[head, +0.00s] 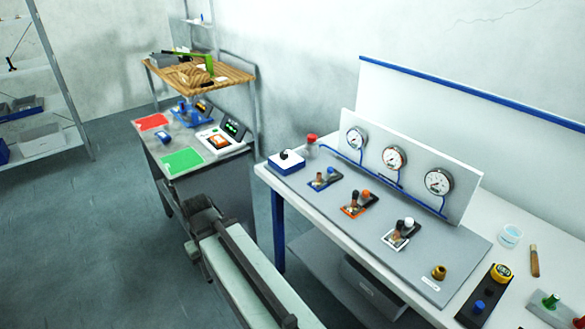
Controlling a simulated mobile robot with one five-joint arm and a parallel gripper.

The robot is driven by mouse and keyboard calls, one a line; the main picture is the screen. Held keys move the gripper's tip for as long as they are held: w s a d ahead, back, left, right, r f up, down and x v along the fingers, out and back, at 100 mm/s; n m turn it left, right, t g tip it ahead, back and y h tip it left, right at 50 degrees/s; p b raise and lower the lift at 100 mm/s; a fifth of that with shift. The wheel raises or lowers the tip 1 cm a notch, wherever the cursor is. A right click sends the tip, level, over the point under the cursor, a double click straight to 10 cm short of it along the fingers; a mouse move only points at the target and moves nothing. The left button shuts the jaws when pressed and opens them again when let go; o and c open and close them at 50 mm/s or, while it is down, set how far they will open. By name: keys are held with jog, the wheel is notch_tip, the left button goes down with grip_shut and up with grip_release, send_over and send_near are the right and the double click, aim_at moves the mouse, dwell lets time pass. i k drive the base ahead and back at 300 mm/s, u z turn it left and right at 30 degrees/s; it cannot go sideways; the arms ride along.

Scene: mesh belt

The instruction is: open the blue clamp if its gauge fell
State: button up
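The blue clamp (324,179) sits at the left of a row of three on the grey panel (362,226). It has a brass-coloured part and a dark lever with a blue knob; whether its jaw is open or shut is too small to tell. Three round white gauges stand on the upright board behind: a left one (356,138), a middle one (394,158) and a right one (438,181). Blue tubing runs along below them. The needles are too small to read surely.
An orange clamp (358,204) and a white clamp (402,234) share the panel. Open floor (110,235) lies left.

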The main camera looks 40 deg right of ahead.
aim_at(328, 176)
jog(key=u, duration=0.7)
jog(key=k, duration=1.65)
jog(key=z, duration=0.55)
jog(key=i, duration=1.65)
jog(key=u, duration=0.05)
